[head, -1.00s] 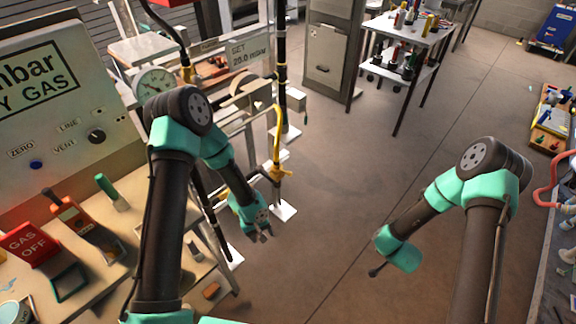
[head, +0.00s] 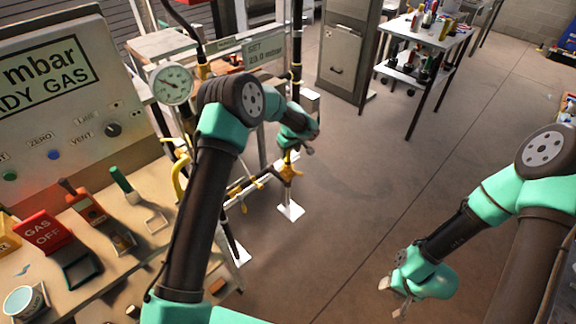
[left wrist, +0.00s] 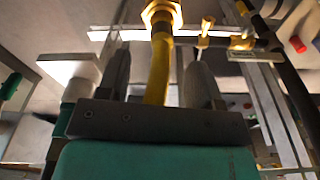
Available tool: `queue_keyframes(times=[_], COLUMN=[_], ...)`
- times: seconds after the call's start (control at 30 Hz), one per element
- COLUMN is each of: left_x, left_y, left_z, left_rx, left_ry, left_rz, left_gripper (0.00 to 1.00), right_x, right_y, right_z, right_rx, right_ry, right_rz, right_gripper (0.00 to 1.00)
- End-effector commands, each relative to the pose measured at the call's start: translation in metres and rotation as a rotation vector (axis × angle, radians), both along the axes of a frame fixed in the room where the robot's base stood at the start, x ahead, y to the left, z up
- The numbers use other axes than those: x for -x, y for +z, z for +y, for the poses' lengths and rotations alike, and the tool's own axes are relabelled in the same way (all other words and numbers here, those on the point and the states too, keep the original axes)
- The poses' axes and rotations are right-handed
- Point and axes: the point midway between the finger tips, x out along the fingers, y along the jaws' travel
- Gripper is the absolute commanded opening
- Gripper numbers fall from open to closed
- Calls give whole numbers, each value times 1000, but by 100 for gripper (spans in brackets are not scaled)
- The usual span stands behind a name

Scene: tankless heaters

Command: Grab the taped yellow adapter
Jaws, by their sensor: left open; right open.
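In the left wrist view a yellow tube (left wrist: 158,75) with a brass hex nut (left wrist: 161,14) and a dark band runs up between the two fingers of my left gripper (left wrist: 158,78). I take it for the taped adapter, but the tape is not clear. The fingers are apart, with a gap visible on each side of the tube; the depth between them is hard to judge. In the head view my left gripper (head: 308,148) is beside the dark upright pipe, above a yellow fitting (head: 288,171), its arm partly hiding the piping. My right gripper (head: 393,297) is open and empty over the floor.
The gas panel (head: 60,100), dial gauge (head: 174,84) and red GAS OFF block (head: 42,231) stand at the left. A grey cabinet (head: 346,50) and a small table (head: 435,35) stand behind. The floor (head: 390,180) between the arms is clear.

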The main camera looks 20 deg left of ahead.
Motion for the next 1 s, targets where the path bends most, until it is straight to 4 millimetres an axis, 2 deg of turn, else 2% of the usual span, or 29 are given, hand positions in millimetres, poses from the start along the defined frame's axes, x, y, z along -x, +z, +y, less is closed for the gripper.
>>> queue_keyframes(times=[0.17, 0.43, 0.77, 1.0], left_x=[0, -1, -1, -3], left_y=[-2, -23, -25, -51], left_z=[0, 2, 3, 8], left_rx=[1, 1, 1, 1], left_ry=[-1, -3, -2, -2], left_rz=[1, 1, 1, 2], left_gripper=[60, 60, 60, 60], right_x=[0, 0, -1, -1], right_y=[0, 0, 0, 0], right_z=[0, 0, 0, 0], right_rx=[0, 0, 0, 0], right_ry=[-1, -3, -3, -3], right_rz=[-1, -1, -1, -1], right_gripper=[46, 46, 46, 46])
